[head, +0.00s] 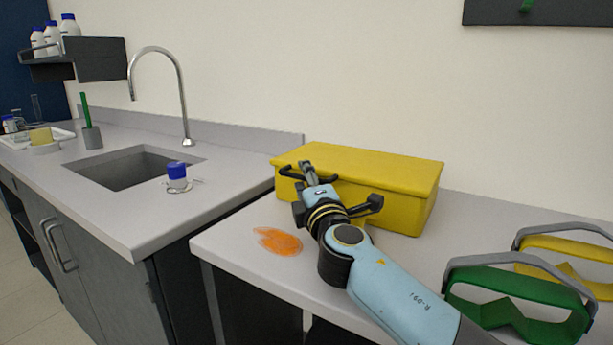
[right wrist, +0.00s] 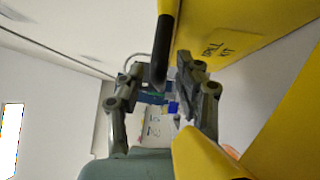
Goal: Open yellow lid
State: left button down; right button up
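The yellow box (head: 405,206) stands on the right-hand counter against the wall. Its yellow lid (head: 370,163) looks closed in the head view. A black handle (head: 289,173) shows at the lid's left front. My right gripper (head: 307,168) is in front of the box's left part, beside this handle. In the right wrist view, its fingers (right wrist: 158,80) are apart, with the black handle (right wrist: 166,35) between or just beyond them; contact cannot be told. Printed lettering (right wrist: 218,48) shows on the yellow surface close by. My left gripper is not in view.
An orange glove-like item (head: 278,241) lies left of my right arm. Green goggles (head: 515,302) and yellow goggles (head: 572,255) lie at the right. A gap separates this counter from the sink counter (head: 130,224), which holds a small blue-capped jar (head: 177,174).

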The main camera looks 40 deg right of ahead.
jog(key=shift+w, duration=0.1)
grip_shut()
dwell(0.5)
